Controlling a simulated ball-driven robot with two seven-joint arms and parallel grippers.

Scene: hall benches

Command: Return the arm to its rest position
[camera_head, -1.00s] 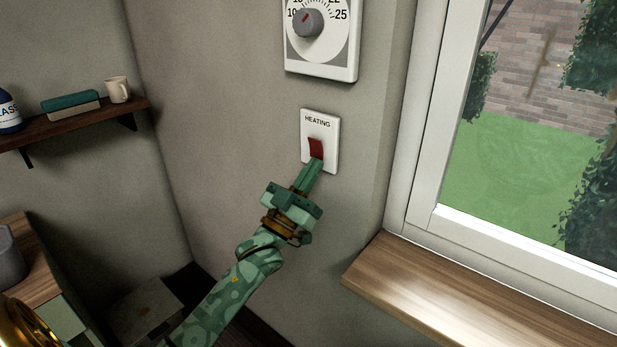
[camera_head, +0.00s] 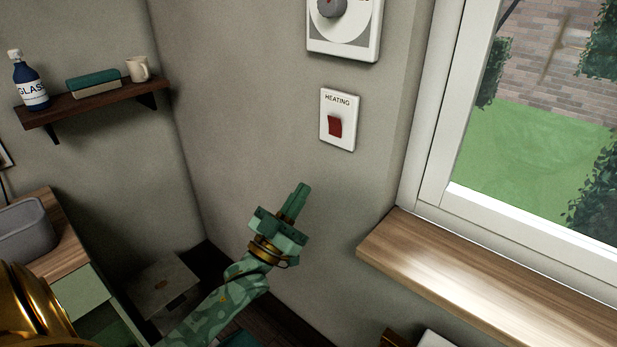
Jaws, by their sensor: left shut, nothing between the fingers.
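My left arm, green with a leaf-like pattern, comes in from the lower left. Its gripper (camera_head: 301,190) is shut and empty, pointing up toward the wall. It is apart from the heating switch (camera_head: 335,126), below and to the left of it in the picture. The switch is a red rocker on a white wall plate (camera_head: 340,101) marked HEATING. My right gripper is not in view.
A wooden window sill (camera_head: 450,270) juts out at the right below the window. A thermostat dial (camera_head: 345,40) hangs above the switch.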

